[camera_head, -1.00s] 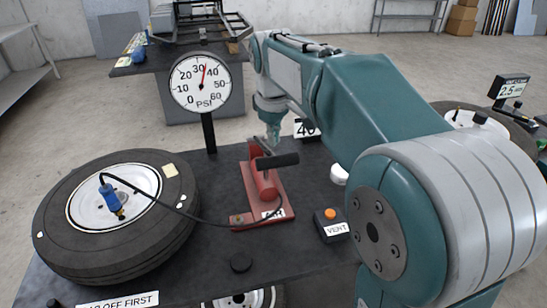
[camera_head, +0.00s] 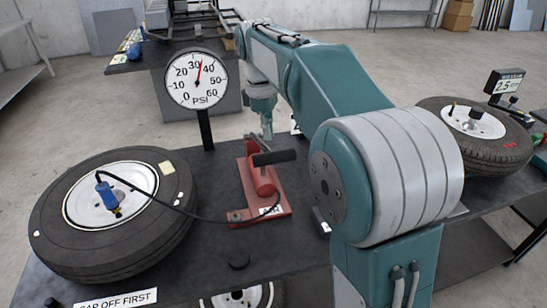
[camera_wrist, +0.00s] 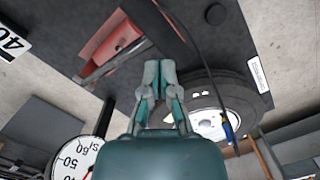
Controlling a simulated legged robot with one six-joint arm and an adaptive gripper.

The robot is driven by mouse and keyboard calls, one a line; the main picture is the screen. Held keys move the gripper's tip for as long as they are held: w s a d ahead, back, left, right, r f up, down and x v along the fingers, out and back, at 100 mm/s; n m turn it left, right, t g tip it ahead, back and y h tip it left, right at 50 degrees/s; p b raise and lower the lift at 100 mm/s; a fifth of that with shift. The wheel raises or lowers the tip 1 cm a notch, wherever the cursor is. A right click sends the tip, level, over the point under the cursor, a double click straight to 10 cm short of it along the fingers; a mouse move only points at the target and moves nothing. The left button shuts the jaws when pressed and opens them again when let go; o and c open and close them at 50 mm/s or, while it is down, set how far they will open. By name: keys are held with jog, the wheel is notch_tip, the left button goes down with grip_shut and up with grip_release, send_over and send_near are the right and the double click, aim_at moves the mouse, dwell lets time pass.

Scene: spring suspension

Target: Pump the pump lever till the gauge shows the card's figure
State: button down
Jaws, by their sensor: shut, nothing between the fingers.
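The red hand pump (camera_head: 258,192) stands on the dark bench, its black lever handle (camera_head: 276,158) sticking out to the right. The round PSI gauge (camera_head: 197,82) stands behind it, its needle a little past 30; it also shows upside down in the wrist view (camera_wrist: 78,160). The card reading 40 shows in the wrist view (camera_wrist: 12,40); in the head view it is mostly behind my arm. My gripper (camera_head: 266,132) is just behind and above the pump, apart from the lever handle. In the wrist view its fingers (camera_wrist: 159,72) are together and empty.
A tyre (camera_head: 110,215) lies at the left, with a hose running to the pump. Another tyre (camera_head: 478,140) and a 2.5 display (camera_head: 507,85) stand at the right. My arm covers the bench right of the pump.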

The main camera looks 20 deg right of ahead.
aim_at(270, 163)
jog(key=f, duration=0.4)
jog(key=shift+s+d+f, duration=0.15)
jog(key=shift+d+f, duration=0.05)
jog(key=shift+f, duration=0.2)
jog(key=shift+f, duration=2.25)
